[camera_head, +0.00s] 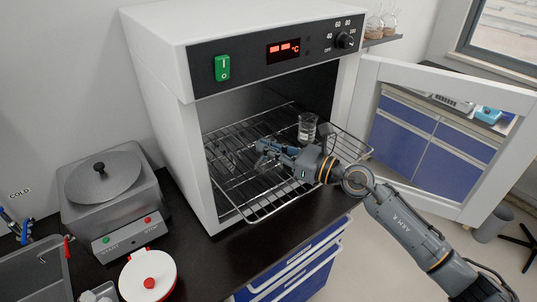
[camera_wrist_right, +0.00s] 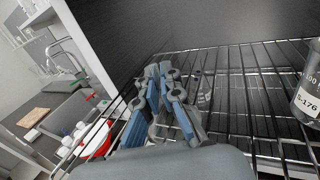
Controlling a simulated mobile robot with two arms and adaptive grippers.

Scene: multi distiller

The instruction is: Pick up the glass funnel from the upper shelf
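My right gripper (camera_head: 262,155) reaches over the wire rack (camera_head: 268,205) of the open oven from the right. In the right wrist view its two fingers (camera_wrist_right: 158,72) lean towards each other, with tips close together. I cannot tell whether they touch or hold something clear. A faint clear shape (camera_wrist_right: 205,90) shows beside the fingers, over the rack; it may be the glass funnel, but its outline is too weak to be sure. A glass beaker (camera_head: 307,127) stands upright on the rack behind the gripper; it also shows at the right of the wrist view (camera_wrist_right: 307,95). My left gripper is out of view.
The white oven (camera_head: 160,65) has its door (camera_head: 448,190) open to the right. A grey water bath (camera_head: 105,185) and a white-and-red lidded device (camera_head: 147,276) stand on the dark counter at left. A small wall shelf (camera_head: 382,41) at back holds several flasks.

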